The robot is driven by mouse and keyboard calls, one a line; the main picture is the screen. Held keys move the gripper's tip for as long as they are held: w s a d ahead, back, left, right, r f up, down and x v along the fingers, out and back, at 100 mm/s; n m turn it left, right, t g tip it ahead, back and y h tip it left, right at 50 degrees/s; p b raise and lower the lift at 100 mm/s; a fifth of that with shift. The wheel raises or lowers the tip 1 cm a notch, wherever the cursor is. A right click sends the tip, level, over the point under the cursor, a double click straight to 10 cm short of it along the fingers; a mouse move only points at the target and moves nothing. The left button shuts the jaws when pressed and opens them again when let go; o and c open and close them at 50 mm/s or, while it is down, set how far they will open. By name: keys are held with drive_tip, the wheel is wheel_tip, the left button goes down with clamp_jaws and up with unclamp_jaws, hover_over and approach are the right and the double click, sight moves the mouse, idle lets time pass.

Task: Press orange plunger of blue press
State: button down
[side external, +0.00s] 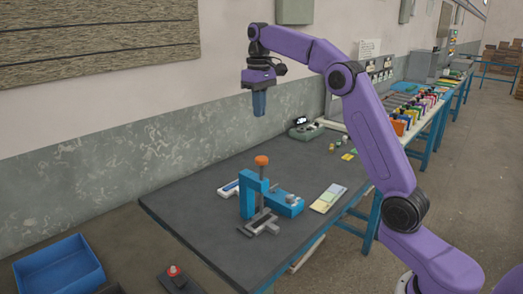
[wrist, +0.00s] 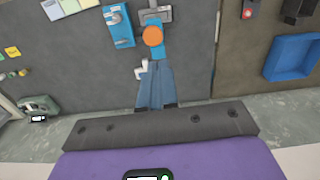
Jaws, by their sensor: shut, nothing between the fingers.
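The blue press (side external: 247,193) stands upright on the dark table, with its orange plunger (side external: 261,160) on top. In the wrist view the plunger (wrist: 153,36) shows as an orange disc just beyond the fingertips, with part of the blue press (wrist: 160,50) beside it. My gripper (side external: 259,112) is shut and empty, pointing down. In the side view it is well above the table, higher than the plunger and apart from it. In the wrist view my gripper (wrist: 154,64) hides part of the press.
A blue block fixture (side external: 287,204) and a colored sheet (side external: 328,198) lie beside the press on the table (side external: 190,205). A grey-green device (side external: 305,131) sits at the back. A blue bin (side external: 58,270) and a red button (side external: 173,271) are off the table's near left side.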

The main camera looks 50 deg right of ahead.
sight(262, 159)
drive_tip(key=shift+w+d+r, duration=0.1)
drive_tip(key=shift+w+d, duration=0.05)
drive_tip(key=shift+d, duration=0.5)
wheel_tip(262, 159, down, 14)
drive_tip(key=shift+f, duration=0.1)
idle(0.6)
drive_tip(key=shift+a+f, duration=0.1)
drive_tip(key=shift+f, duration=1.9)
drive_tip(key=shift+r, duration=0.1)
wheel_tip(262, 159, up, 15)
